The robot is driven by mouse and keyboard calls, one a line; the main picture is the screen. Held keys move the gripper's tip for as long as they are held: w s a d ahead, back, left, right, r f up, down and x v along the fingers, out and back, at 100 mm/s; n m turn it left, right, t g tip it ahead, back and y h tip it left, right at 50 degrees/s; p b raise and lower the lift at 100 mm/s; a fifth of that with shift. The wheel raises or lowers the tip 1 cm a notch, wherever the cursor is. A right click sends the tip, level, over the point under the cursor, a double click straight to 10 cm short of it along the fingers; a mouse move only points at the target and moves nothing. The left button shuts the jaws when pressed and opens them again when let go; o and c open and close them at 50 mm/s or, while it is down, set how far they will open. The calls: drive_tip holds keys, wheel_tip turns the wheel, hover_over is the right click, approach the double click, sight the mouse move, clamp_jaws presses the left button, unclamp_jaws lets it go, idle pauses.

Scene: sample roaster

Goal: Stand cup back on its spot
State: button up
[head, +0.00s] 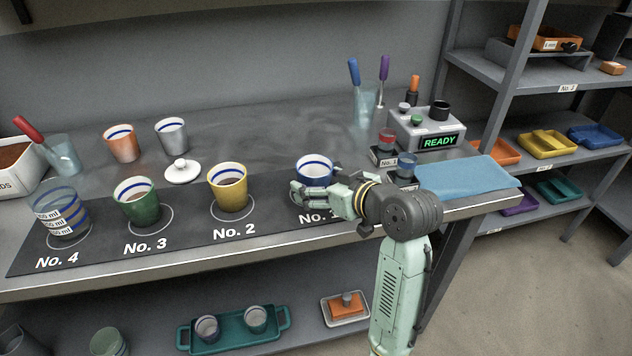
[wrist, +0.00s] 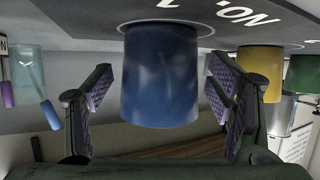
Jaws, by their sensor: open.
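A blue cup (wrist: 160,80) with a white inside and a blue ring stands upright on the No. 1 spot of the dark mat (head: 190,238); in the head view its rim and upper part (head: 315,164) show behind my fingers. My gripper (head: 312,192) is open, with one finger on each side of the cup in the wrist view. Small gaps show between the finger pads and the cup wall. The wrist view is upside down, with the mat at the top. The ring on the mat under this cup is mostly hidden.
A yellow cup (head: 230,190) stands on No. 2, a green cup (head: 139,204) on No. 3 and a clear measuring cup (head: 62,215) on No. 4. A white lid (head: 183,172) lies behind. A grey device (head: 420,128) reading READY and a blue cloth (head: 468,176) are at right.

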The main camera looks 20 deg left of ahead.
drive_tip(key=v, duration=1)
drive_tip(key=shift+d+b, duration=0.1)
drive_tip(key=shift+b, duration=0.25)
